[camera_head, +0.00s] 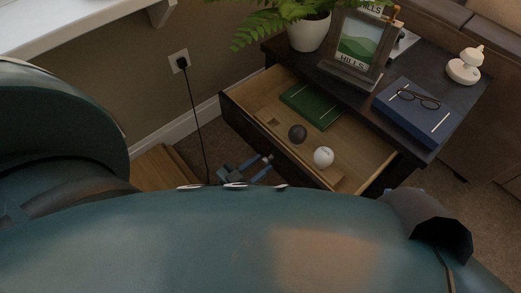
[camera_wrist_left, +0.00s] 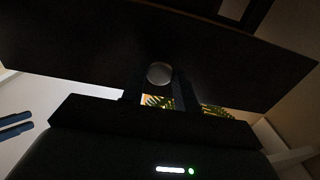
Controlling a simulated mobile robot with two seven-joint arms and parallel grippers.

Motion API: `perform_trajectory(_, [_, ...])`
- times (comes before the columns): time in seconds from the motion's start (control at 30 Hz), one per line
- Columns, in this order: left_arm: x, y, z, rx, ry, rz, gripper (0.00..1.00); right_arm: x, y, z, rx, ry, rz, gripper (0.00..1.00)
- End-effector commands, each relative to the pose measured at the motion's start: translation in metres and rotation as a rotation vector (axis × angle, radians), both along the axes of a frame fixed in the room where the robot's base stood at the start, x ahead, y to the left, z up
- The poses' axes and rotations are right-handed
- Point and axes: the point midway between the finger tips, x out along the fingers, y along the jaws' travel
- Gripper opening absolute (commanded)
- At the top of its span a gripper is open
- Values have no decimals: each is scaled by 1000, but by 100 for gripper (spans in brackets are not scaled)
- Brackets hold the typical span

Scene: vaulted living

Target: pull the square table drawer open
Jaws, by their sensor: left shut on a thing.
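The square table (camera_head: 447,91) is dark, and its drawer (camera_head: 368,152) stands well out, open, with a pale wooden inside. My left gripper (camera_head: 270,164) is at the outer side of the drawer front. In the left wrist view a round knob (camera_wrist_left: 160,73) on the dark drawer front (camera_wrist_left: 90,55) sits between the left fingers (camera_wrist_left: 158,88), which are shut on it. The head view is too small to show the knob. Two parallel blue fingers, apart and empty, show at the left edge of the wrist view; they look like my right gripper (camera_wrist_left: 16,126).
A cord hangs from the wall socket (camera_head: 179,61).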

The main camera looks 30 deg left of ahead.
Motion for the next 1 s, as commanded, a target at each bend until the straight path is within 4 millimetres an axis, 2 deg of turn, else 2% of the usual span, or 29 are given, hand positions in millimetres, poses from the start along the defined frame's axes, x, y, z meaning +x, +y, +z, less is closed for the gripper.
perform_trajectory(0.23, [0, 0, 0, 0, -1, 0, 0, 0, 0, 0, 0, 0, 0, 36])
perform_trajectory(0.27, [0, 0, 0, 0, -1, 0, 32, 0, 0, 0, 0, 0, 0, 36])
perform_trajectory(0.5, [0, 0, 0, 0, -1, 0, 52, 0, 0, 0, 1, -1, 0, 36])
perform_trajectory(1.0, [1, 0, 0, 0, 0, -1, 53, 1, 0, 2, 2, -1, 0, 36])
